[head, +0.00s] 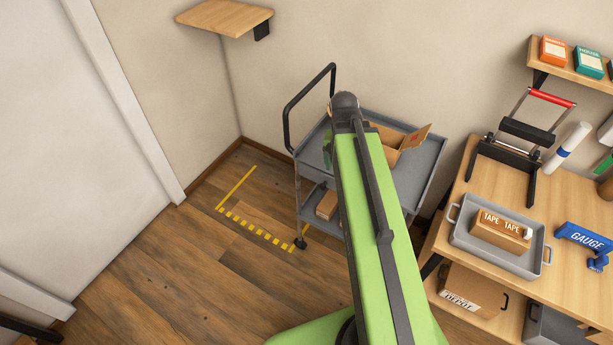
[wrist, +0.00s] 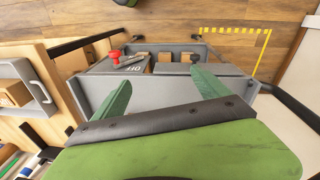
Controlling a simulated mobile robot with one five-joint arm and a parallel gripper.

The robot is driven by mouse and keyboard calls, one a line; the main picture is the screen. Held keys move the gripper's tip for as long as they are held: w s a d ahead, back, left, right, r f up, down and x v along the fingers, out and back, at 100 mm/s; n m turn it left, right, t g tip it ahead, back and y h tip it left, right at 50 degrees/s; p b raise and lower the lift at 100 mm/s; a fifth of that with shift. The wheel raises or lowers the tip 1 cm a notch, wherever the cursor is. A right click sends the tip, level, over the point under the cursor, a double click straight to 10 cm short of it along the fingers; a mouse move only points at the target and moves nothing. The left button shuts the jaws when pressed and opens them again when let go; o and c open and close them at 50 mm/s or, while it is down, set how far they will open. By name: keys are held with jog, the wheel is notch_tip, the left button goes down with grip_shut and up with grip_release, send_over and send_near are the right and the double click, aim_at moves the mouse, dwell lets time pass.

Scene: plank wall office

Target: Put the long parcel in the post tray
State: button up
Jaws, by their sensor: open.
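I cannot clearly make out the long parcel; a brown box (head: 327,205) lies on the cart's lower shelf, partly hidden. A grey two-handled tray (head: 464,236) stands on the wooden desk and holds a brown box marked TAPE (head: 500,231). Whether it is the post tray I cannot tell; its edge also shows at the left of the wrist view (wrist: 25,69). My gripper (wrist: 163,85) is open and empty, its green fingers wide apart over the grey cart (wrist: 160,86). In the head view my arm hides most of the gripper and part of the cart (head: 425,170).
An open cardboard box (head: 398,148) stands on the cart's top. A red knob (wrist: 115,54) and small brown pieces (wrist: 165,57) show beyond the fingers. Floor left of the cart is clear.

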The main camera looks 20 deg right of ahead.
jog(key=w+a+n+y, duration=0.1)
jog(key=a+n, duration=0.6)
jog(key=a, duration=1)
jog(key=shift+w+a+n, duration=0.2)
jog(key=shift+w+n, duration=0.05)
jog(key=shift+n, duration=0.15)
